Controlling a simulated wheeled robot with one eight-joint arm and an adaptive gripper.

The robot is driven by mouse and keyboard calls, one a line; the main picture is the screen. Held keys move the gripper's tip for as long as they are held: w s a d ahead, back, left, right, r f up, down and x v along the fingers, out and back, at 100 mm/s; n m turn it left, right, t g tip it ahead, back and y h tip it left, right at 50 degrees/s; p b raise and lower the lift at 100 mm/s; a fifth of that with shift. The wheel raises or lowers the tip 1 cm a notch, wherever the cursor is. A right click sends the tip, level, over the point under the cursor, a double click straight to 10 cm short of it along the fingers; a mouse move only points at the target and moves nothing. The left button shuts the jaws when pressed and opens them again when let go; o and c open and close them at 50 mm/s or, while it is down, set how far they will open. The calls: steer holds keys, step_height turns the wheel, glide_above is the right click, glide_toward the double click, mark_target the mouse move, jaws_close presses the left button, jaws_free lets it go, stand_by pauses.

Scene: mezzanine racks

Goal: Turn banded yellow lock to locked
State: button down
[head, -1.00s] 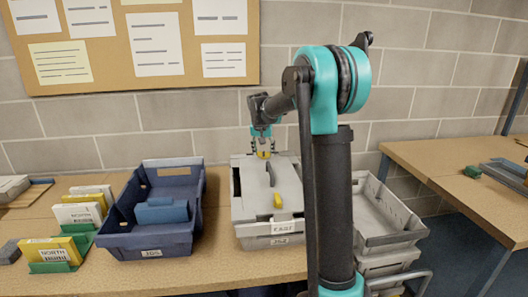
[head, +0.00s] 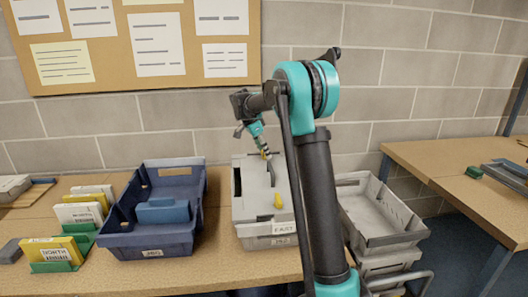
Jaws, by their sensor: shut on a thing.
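A grey lidded crate (head: 252,215) stands on the table with EAST on its front label. A yellow lock (head: 264,155) is at the back of its lid, with something dark beside it. My gripper (head: 264,149) comes down on this lock from above and is shut on it. The fingers hide much of the lock, so its band and exact turn are hard to see. A second yellow lock (head: 278,201) is at the front of the lid, upright and apart from my gripper.
A dark blue tote (head: 119,237) with a blue block (head: 162,211) inside stands left of the crate. Several cards in green holders (head: 56,266) are further left. Stacked grey trays (head: 392,243) stand at the right. The wall is close behind.

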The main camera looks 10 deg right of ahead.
steer(key=shift+m+g, duration=0.7)
steer(key=shift+m, duration=1.2)
steer(key=c, duration=0.6)
jaws_free()
steer(key=shift+c, duration=0.2)
steer(key=v, duration=1.2)
steer(key=shift+w, duration=0.15)
